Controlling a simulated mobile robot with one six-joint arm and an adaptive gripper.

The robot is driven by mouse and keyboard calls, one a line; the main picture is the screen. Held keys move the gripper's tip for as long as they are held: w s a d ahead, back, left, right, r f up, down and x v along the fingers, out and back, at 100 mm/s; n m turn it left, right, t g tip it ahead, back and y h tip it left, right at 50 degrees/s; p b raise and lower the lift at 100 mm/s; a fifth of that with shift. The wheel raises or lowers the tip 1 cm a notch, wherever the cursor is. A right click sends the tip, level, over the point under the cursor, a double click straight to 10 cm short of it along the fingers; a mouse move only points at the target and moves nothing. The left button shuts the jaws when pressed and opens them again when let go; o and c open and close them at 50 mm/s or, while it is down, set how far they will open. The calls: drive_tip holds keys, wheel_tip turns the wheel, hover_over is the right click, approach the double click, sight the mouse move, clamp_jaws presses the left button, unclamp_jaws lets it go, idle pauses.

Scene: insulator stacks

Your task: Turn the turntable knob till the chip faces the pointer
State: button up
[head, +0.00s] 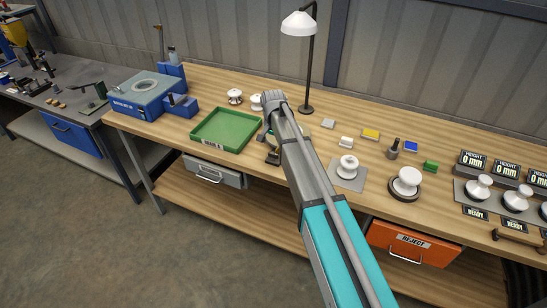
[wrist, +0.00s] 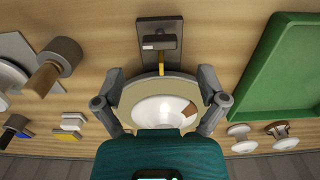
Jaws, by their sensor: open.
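In the wrist view a round beige turntable (wrist: 130,94) bears a white insulator (wrist: 150,110) with a brown chip mark (wrist: 188,112) on its right side. A yellow pointer (wrist: 161,68) reaches from a dark grey post (wrist: 158,41) to the turntable's top edge. The chip is off to the right of the pointer's line. My gripper (wrist: 160,92) is open, with one finger on each side of the turntable; I cannot tell whether they touch its rim. My gripper's body hides the near part, and I cannot make out a separate knob. In the head view my arm mostly covers this spot.
A green tray (head: 205,146) stands close to the left of my arm. Two white insulators (head: 235,96) are behind it. A grey pad with an insulator (head: 347,174) lies to the right, and a lamp (head: 309,60) stands behind. Small blocks lie farther right.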

sight(273, 156)
drive_tip(key=shift+f+b, duration=2.2)
drive_tip(key=shift+f, duration=0.3)
drive_tip(key=c, duration=1.2)
drive_tip(key=shift+o, duration=0.2)
drive_tip(key=shift+n, duration=2)
